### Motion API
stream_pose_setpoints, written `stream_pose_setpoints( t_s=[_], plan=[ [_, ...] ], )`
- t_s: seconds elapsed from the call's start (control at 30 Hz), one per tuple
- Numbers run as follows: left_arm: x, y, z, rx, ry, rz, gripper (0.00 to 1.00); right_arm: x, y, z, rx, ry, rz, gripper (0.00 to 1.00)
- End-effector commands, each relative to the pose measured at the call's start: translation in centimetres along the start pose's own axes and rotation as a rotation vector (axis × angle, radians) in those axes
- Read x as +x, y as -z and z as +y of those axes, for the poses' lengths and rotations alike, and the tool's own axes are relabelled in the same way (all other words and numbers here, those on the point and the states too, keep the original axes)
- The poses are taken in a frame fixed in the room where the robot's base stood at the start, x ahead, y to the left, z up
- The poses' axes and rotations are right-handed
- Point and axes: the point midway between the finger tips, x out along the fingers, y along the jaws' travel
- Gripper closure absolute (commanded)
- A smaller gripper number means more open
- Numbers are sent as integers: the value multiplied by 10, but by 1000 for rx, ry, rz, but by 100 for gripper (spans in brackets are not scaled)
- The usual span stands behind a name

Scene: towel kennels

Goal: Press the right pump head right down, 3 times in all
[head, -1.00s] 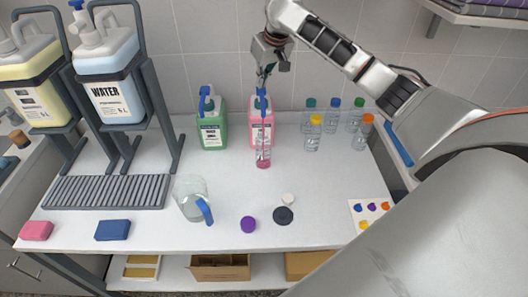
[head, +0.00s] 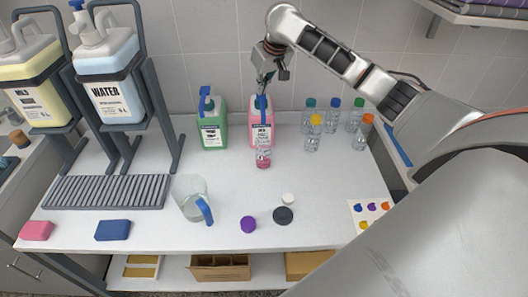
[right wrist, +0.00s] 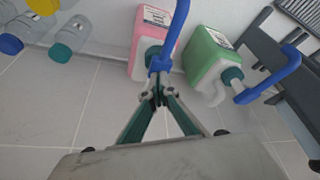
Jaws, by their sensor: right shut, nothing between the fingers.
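Two pump bottles stand at the back of the table: a green one (head: 213,133) on the left and a pink one (head: 258,139) on the right, each with a blue pump head. My right gripper (head: 263,88) is shut and empty, its fingertips at the top of the right pump head (head: 261,102). In the right wrist view the fingertips (right wrist: 158,92) meet this blue head (right wrist: 158,64), which sits close to its teal collar. The green bottle's head (right wrist: 245,96) stands farther from its collar. My left gripper is out of view.
Several clear bottles with coloured caps (head: 313,137) stand right of the pink bottle. A clear jug (head: 190,200), a purple cap (head: 248,224) and a dark disc (head: 283,215) lie nearer the front. Large WATER and yellow canisters stand on racks at left.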

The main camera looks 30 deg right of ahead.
Motion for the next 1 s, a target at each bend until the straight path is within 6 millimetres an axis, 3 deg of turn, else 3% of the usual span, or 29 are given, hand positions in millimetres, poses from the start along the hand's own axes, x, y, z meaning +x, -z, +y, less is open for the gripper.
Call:
stream_pose_setpoints(
  t_s=[1.0],
  plan=[
    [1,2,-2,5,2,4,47,-43,18,0,0,1,-2,100]
  ],
)
